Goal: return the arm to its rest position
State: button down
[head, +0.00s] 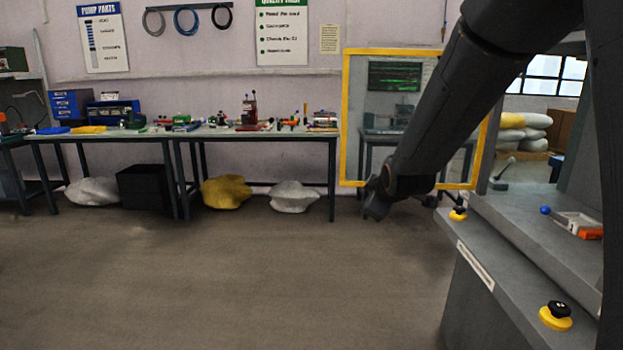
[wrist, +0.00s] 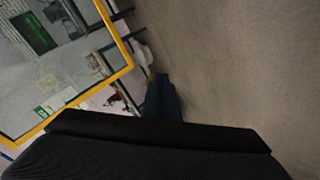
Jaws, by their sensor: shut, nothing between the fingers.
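My arm reaches down from the upper right of the head view, in front of the yellow-framed panel. My gripper (head: 376,204) is at its lower end, held out over the open floor and apart from everything around it. In the wrist view my gripper (wrist: 163,92) shows as a dark shape pointing at the floor. Its fingers are shut with nothing between them. The fingertips are dark and small in the head view.
A yellow-framed clear panel (head: 345,120) stands behind my arm. A grey machine (head: 480,262) with yellow-and-black buttons (head: 555,316) is at the right. A long workbench (head: 265,136) with parts lines the wall, with sacks (head: 294,197) beneath. The floor (head: 200,280) in front is clear.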

jog(key=s+f+m+g, duration=0.3)
jog(key=s+m, duration=0.1)
jog(key=s, duration=0.7)
jog(key=s+d+f+m+g+p, duration=0.1)
jog(key=s+f+m+g, duration=0.3)
jog(key=s, duration=0.8)
jog(key=s+d+f+m+g, duration=0.1)
jog(key=s+f+m+g, duration=0.2)
jog(key=s, duration=0.9)
jog(key=shift+s+d+f+m+g+h+p, duration=0.2)
jog(key=shift+s+f+m+g+h+p, duration=0.1)
jog(key=shift+f+m+g+p, duration=0.15)
jog(key=shift+w+r, duration=0.1)
